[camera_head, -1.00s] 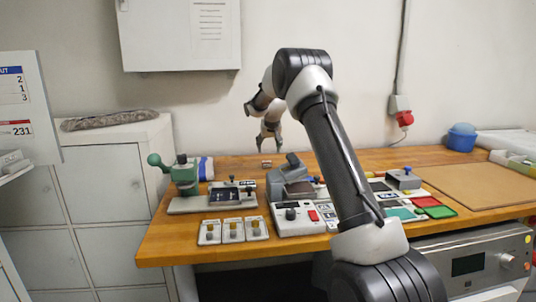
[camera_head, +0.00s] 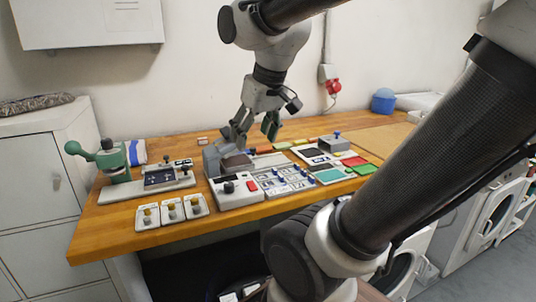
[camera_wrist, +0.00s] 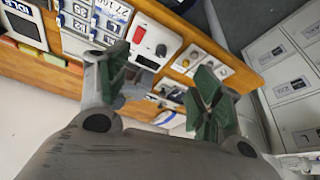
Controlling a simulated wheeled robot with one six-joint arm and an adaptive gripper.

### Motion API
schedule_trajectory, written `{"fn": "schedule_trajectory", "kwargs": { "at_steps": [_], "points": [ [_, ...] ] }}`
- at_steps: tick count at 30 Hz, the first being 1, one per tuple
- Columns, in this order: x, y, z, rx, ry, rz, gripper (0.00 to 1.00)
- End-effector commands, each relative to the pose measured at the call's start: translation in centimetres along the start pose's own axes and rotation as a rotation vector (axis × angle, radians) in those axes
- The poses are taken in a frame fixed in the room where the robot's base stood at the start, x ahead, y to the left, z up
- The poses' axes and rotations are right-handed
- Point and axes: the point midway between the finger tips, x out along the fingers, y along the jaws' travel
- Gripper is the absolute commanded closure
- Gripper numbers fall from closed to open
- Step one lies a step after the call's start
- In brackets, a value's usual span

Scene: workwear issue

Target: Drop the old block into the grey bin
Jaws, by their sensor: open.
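A small pale block (camera_head: 202,141) lies at the back of the bench, left of the gripper. I cannot tell whether it is the old block.
A green-handled press (camera_head: 112,160) stands at the left of the wooden bench (camera_head: 110,225). A control panel (camera_head: 239,194) with a red button, several small tiles and coloured pads crowd the middle. A blue tub (camera_head: 383,101) stands at the back right. Grey lockers (camera_head: 45,180) are at the left.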

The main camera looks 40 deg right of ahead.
Motion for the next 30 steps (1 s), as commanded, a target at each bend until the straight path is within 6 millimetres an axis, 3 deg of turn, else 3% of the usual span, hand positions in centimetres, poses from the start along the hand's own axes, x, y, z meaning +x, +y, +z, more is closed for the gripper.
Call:
{"fn": "schedule_trajectory", "kwargs": {
  "at_steps": [1, 3, 5, 8, 10, 14, 20, 26, 30],
  "points": [
    [0.0, -0.2, 2.2, -0.01, -0.001, -0.006, 0.34],
    [0.3, -0.3, 4.4, -0.021, -0.01, -0.012, 0.34],
    [0.5, -0.4, 5.6, -0.026, -0.014, -0.015, 0.3],
    [0.4, -0.4, 5.7, -0.028, -0.019, -0.017, 0.3],
    [0.0, -0.4, 3.9, -0.023, -0.021, -0.015, 0.3],
    [-1.0, -0.1, -2.8, 0.0, -0.023, -0.005, 0.3],
    [0.2, 1.0, -16.3, 0.048, -0.021, 0.014, 0.3],
    [5.3, 2.8, -28.5, 0.094, -0.017, 0.035, 0.3],
    [11.0, 4.4, -35.7, 0.127, -0.014, 0.048, 0.3]
  ]
}}
